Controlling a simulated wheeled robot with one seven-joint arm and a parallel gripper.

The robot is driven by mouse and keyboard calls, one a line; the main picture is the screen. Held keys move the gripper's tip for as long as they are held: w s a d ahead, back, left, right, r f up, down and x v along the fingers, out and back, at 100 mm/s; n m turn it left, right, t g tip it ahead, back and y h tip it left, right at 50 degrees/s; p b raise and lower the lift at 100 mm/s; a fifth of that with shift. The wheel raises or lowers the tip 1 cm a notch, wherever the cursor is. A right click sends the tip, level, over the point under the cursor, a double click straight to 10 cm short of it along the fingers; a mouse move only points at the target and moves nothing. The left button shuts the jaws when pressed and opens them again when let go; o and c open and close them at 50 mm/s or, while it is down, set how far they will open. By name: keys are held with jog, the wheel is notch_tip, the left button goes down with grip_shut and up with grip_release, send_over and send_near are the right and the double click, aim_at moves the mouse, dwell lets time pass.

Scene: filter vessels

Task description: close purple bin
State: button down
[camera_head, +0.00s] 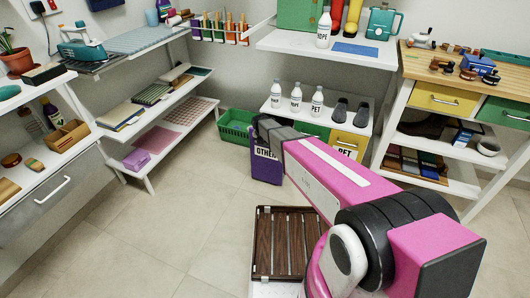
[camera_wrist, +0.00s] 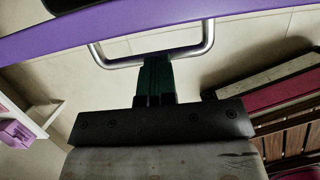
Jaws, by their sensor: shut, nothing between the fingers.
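The purple bin (camera_head: 266,168), labelled OTHER, is low by the floor, in front of the shelf unit with the white bottles. It appears to stick out forward of its green and yellow neighbours. My pink arm hides much of it. In the wrist view its purple front (camera_wrist: 150,32) runs across the top, with a silver bar handle (camera_wrist: 208,38) on it. My gripper (camera_wrist: 157,62) is shut, its dark fingers pointing at the handle's middle and overlapping the bar. I cannot tell whether they touch it. The fingertips are hidden in the head view.
A green basket (camera_head: 235,126) stands on the floor left of the bin. A yellow bin (camera_head: 347,145) and a green bin front are to its right. The floor (camera_head: 180,215) at left is clear.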

jog(key=w+d, duration=0.2)
jog(key=w, duration=0.6)
jog(key=w+d, duration=0.3)
jog(key=w, duration=0.5)
jog(key=shift+d, duration=0.3)
jog(key=shift+s, duration=0.1)
